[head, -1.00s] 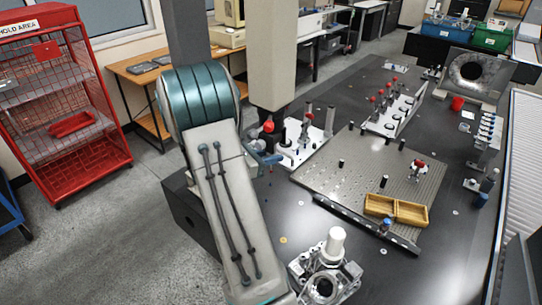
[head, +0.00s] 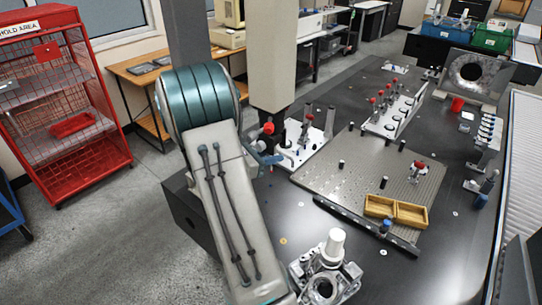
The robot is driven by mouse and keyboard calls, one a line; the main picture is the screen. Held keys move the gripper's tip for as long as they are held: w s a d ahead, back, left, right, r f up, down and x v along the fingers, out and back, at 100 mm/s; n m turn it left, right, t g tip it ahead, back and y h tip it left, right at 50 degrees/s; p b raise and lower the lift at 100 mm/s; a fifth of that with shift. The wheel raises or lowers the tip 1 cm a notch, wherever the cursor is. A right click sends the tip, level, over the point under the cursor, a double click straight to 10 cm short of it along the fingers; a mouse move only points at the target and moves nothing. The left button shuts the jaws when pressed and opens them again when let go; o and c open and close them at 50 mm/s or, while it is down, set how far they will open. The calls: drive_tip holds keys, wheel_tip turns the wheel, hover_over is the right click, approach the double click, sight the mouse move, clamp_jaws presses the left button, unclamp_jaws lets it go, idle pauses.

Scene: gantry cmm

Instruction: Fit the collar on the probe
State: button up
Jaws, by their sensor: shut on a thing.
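A pale gantry column (head: 272,60) hangs over the near left part of the table. A dark part at its lower end is mostly hidden behind my arm, so the probe cannot be made out clearly. A small red round part (head: 268,128) and a blue-grey part (head: 264,157) show just right of my arm below the column. I cannot tell what they belong to. My gripper is not visible; my own large arm link covers that area. The collar cannot be made out in this view.
A perforated plate (head: 330,188) on the dark table (head: 300,225) carries a wooden tray (head: 396,212). A white plate (head: 300,155) with posts stands right of my arm. A metal fixture with a white cylinder (head: 334,243) is in front. A red cage rack (head: 60,110) stands left.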

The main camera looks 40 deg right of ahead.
drive_tip(key=o, duration=1.1)
drive_tip(key=b+v, duration=0.2)
drive_tip(key=v, duration=1.2)
drive_tip(key=shift+d, duration=0.1)
